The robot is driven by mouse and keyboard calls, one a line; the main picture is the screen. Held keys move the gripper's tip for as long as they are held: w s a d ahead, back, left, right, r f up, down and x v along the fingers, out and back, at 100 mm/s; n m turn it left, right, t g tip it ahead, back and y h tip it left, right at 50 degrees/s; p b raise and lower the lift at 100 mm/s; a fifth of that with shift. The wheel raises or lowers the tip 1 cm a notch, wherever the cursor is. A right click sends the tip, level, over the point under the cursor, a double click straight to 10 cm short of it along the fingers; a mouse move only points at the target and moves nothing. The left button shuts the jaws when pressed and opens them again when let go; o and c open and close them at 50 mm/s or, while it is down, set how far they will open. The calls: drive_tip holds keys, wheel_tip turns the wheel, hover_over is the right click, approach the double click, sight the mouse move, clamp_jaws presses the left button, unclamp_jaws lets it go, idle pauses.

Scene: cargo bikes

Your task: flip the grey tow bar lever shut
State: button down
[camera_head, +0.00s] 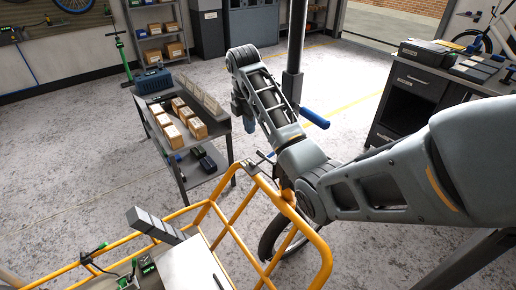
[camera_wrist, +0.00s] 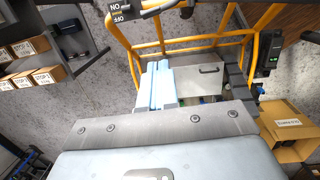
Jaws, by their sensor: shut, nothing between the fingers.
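I cannot make out the grey tow bar lever for certain in either view. In the wrist view a dark plate (camera_wrist: 130,12) marked ON and OFF, upside down, sits at the top edge, partly cut off, by the orange frame. The orange tubular frame (camera_wrist: 256,48) of the cargo bike also shows in the head view (camera_head: 318,240).
A grey cart (camera_head: 229,126) with several cartons stands left of my arm. A dark bike stand post (camera_head: 293,85) with a blue handle (camera_head: 313,118) rises close behind it. A dark workbench (camera_head: 415,85) is at the right.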

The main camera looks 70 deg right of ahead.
drive_tip(key=d+f, duration=0.4)
drive_tip(key=f, duration=0.8)
drive_tip(key=shift+s+f, duration=0.15)
drive_tip(key=shift+s, duration=0.3)
drive_tip(key=shift+d, duration=0.2)
